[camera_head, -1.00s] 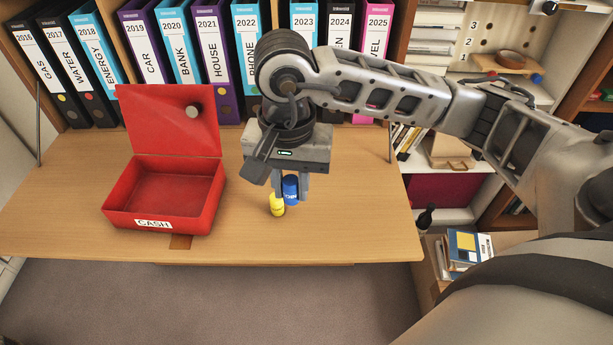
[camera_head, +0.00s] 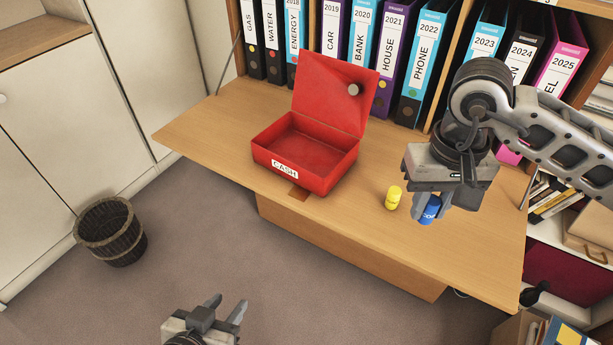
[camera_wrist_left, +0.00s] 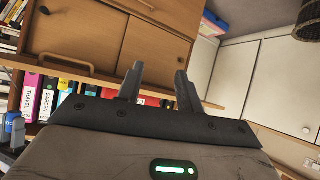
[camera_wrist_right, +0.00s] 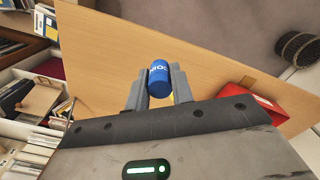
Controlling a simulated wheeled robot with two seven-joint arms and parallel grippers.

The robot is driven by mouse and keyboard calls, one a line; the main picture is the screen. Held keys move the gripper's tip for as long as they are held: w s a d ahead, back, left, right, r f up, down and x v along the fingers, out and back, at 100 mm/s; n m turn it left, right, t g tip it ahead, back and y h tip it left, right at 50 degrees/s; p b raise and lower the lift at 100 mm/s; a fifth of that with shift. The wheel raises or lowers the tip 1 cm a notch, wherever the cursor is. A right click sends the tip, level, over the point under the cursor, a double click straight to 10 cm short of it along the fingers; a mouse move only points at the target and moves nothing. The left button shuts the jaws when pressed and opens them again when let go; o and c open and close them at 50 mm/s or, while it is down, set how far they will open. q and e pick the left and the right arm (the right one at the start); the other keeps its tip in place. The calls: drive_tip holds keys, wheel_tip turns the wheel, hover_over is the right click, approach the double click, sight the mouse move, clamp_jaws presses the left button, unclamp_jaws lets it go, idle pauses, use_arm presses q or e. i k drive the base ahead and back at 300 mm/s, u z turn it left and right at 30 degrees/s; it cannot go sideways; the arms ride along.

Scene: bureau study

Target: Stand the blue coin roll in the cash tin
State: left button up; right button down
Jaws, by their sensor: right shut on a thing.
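The blue coin roll (camera_head: 430,210) is held upright between the fingers of my right gripper (camera_head: 436,204), at the right part of the desk. It also shows between the fingertips in the right wrist view (camera_wrist_right: 159,79). I cannot tell whether its base touches the desk. The red cash tin (camera_head: 320,178) stands left of it on the desk, lid up, and looks empty inside. My left gripper (camera_head: 226,310) is open and empty, low in front of the desk; its spread fingers show in the left wrist view (camera_wrist_left: 158,84).
A yellow coin roll (camera_head: 393,198) stands on the desk just left of the blue one. A row of binders (camera_head: 345,45) stands behind the tin. A wicker basket (camera_head: 110,232) is on the floor at left. The desk between tin and yellow roll is clear.

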sight(291, 152)
drive_tip(key=z, duration=0.25)
drive_tip(key=k, duration=0.2)
drive_tip(key=u, duration=1.05)
drive_tip(key=i, duration=1.05)
drive_tip(key=z, duration=0.2)
